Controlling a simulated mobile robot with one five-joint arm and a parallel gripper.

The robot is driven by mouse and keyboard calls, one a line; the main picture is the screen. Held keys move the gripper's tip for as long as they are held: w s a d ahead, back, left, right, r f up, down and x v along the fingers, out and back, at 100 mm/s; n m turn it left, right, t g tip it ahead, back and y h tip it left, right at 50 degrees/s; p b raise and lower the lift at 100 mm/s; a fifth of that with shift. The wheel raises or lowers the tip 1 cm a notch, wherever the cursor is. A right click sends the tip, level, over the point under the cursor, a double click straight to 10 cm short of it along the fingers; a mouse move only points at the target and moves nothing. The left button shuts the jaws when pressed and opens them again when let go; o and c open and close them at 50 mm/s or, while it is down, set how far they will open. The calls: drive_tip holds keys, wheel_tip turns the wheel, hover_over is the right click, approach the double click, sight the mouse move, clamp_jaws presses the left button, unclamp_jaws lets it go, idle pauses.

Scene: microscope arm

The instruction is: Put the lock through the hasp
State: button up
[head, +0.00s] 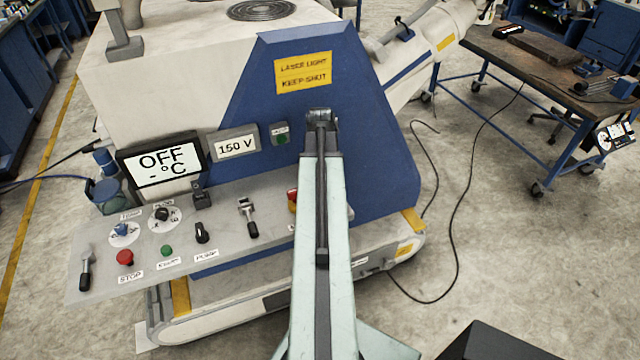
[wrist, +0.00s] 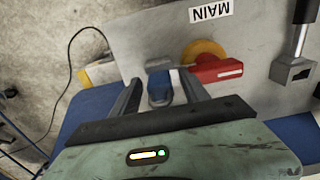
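My gripper (wrist: 161,82) shows in the wrist view with its two dark fingers apart. Between them is a small blue body with a grey top, which looks like the lock (wrist: 160,88). A narrow gap seems to show on each side of it, so the fingers do not appear to press on it. A red handle on a yellow round base (wrist: 208,62), under an upside-down MAIN label, is to the right of the fingers. I cannot make out a separate hasp. In the head view my arm hides the gripper and lock; part of the red switch (head: 292,195) shows beside the arm.
The grey control panel (head: 225,215) carries several knobs, buttons and levers. A lever in a grey holder (wrist: 295,68) stands right of the red handle in the wrist view. The blue housing (head: 375,150) rises behind the panel. A black cable (head: 458,235) lies on the floor.

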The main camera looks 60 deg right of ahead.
wheel_tip(320, 180, up, 8)
drive_tip(key=p, duration=0.7)
drive_tip(key=shift+f+p, duration=0.1)
drive_tip(key=shift+p, duration=0.3)
